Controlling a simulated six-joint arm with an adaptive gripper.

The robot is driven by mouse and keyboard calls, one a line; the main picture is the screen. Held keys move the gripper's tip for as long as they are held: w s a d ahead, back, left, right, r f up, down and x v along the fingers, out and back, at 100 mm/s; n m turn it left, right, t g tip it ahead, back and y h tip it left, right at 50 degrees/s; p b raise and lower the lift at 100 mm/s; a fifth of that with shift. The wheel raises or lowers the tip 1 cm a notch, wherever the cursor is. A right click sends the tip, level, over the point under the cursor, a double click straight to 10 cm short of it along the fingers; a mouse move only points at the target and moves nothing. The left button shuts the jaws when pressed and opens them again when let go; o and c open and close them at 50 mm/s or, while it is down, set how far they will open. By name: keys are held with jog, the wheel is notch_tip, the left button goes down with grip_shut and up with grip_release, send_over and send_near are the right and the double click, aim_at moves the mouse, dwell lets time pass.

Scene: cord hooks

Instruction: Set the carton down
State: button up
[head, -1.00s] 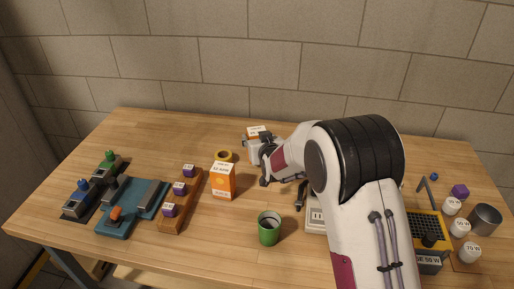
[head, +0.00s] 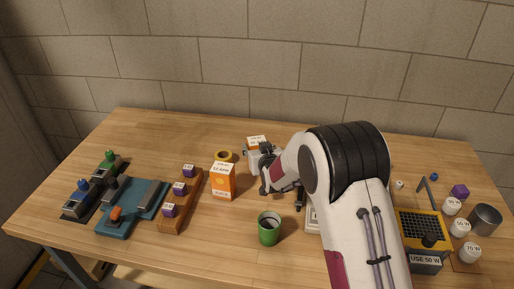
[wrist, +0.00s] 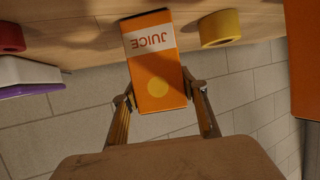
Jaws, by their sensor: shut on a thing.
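An orange juice carton (wrist: 158,85) with a white band reading JUICE is between the two fingers of my gripper (wrist: 165,98) in the wrist view, where it appears upside down. In the head view only the upper part of this carton (head: 257,140) shows, behind my gripper (head: 264,163), which hides the rest. My gripper is shut on it. The carton looks upright and close to the table (head: 120,140); I cannot tell whether its base touches. A second orange carton (head: 223,183) stands in front and to the left.
A yellow ring (head: 223,156) lies just left of the held carton and also shows in the wrist view (wrist: 220,28). A green mug (head: 269,230) stands nearer the front. A brown rack (head: 183,205) with purple-marked blocks is at left. Bare table lies behind the rack.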

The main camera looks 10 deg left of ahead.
jog(key=o, duration=1.4)
jog(key=shift+f, duration=0.15)
jog(key=shift+s+r, duration=0.1)
jog(key=shift+r, duration=0.15)
jog(key=shift+v, duration=3.65)
jog(key=shift+d, duration=0.15)
